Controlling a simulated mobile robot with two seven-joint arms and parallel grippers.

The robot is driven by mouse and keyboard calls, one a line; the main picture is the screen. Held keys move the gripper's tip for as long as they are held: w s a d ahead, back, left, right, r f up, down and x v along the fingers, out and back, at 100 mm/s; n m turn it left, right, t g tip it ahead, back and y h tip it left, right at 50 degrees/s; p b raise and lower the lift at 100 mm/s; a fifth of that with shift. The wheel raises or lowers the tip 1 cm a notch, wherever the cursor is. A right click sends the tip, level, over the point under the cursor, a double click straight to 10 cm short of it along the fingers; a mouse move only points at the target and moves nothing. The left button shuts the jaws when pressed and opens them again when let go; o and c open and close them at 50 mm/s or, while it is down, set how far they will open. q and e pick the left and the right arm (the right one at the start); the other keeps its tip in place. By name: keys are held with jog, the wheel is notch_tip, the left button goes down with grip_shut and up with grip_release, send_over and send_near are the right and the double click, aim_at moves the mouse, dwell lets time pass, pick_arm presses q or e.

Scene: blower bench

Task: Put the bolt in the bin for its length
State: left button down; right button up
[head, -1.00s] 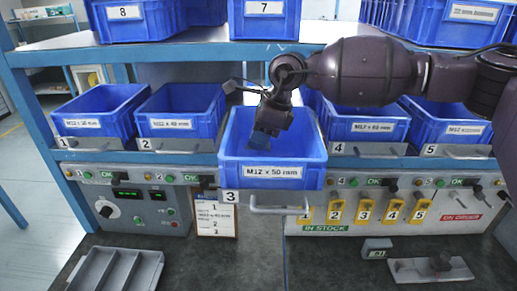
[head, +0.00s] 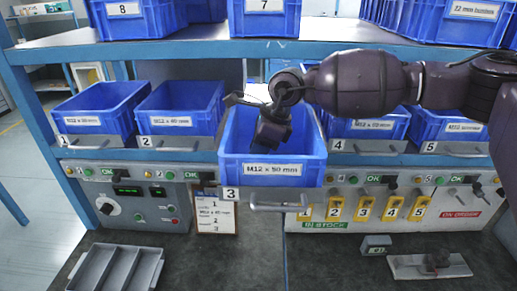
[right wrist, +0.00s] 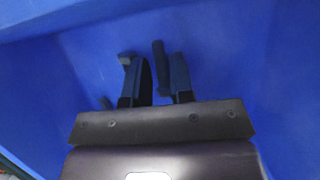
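Bin 3 (head: 272,171), blue and labelled M12 x 50 mm, is pulled forward of its neighbours on the shelf. My right gripper (head: 270,140) reaches down into it, and the front wall hides the fingertips in the head view. In the right wrist view the two fingers (right wrist: 158,75) stand apart inside the blue bin. A dark rod, which looks like the bolt (right wrist: 160,68), shows between them, closer to the right finger. I cannot tell whether it touches that finger. My left gripper is not in view.
Blue bins 1 (head: 98,107), 2 (head: 181,106), 4 (head: 365,124) and 5 (head: 450,125) flank bin 3. More bins stand on the shelf above. Below are control panels (head: 130,203), a grey divided tray (head: 115,268) and a fixture plate (head: 430,266). The bench centre is clear.

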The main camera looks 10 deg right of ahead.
jog(key=shift+r, duration=0.2)
jog(key=b+v, duration=0.1)
jog(key=v, duration=1.1)
jog(key=shift+b, duration=0.3)
